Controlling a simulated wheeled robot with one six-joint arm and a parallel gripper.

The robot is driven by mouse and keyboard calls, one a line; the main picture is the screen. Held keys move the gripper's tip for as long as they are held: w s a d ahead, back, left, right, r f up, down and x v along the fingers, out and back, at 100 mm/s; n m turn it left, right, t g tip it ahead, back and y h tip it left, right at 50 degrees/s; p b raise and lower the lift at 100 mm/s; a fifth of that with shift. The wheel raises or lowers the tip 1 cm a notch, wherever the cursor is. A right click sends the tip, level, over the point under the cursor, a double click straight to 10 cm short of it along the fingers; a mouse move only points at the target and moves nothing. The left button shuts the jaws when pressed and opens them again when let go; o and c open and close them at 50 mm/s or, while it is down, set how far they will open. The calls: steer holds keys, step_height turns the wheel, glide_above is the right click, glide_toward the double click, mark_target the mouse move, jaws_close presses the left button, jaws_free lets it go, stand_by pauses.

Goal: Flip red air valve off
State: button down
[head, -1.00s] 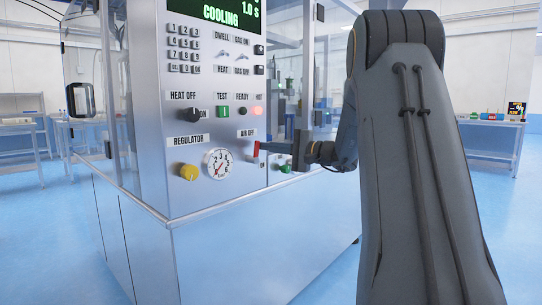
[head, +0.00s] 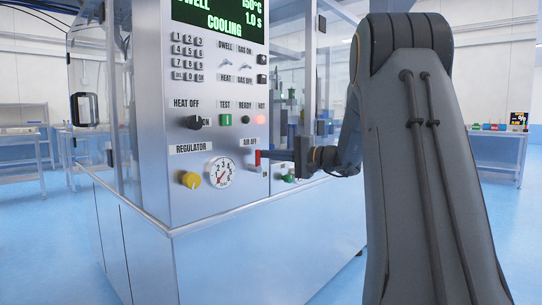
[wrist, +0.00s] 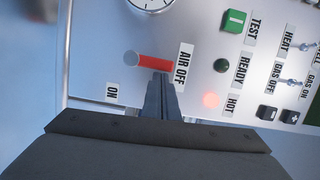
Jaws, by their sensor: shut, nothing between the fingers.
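The red air valve lever (head: 258,157) is on the machine's front panel, just below the AIR OFF label (head: 249,142). In the wrist view the red lever (wrist: 154,62) runs from a grey pivot (wrist: 131,58) toward the AIR OFF label (wrist: 184,64), and the ON label (wrist: 112,91) is off to the pivot's side. My gripper (head: 271,156) is shut and empty, with its tips right at the lever's side. In the wrist view my gripper's tips (wrist: 161,78) overlap the lever's edge; I cannot tell whether they touch it.
The round gauge (head: 220,172) and yellow regulator knob (head: 189,180) are left of the valve. The green TEST button (head: 226,120) and lit red HOT lamp (head: 259,119) are above. A green knob (head: 289,178) is lower right. Open floor surrounds the machine.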

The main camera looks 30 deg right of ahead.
steer(key=s+d+p, duration=0.1)
steer(key=s+d, duration=0.6)
steer(key=d, duration=0.2)
steer(key=shift+d, duration=0.15)
stand_by(0.5)
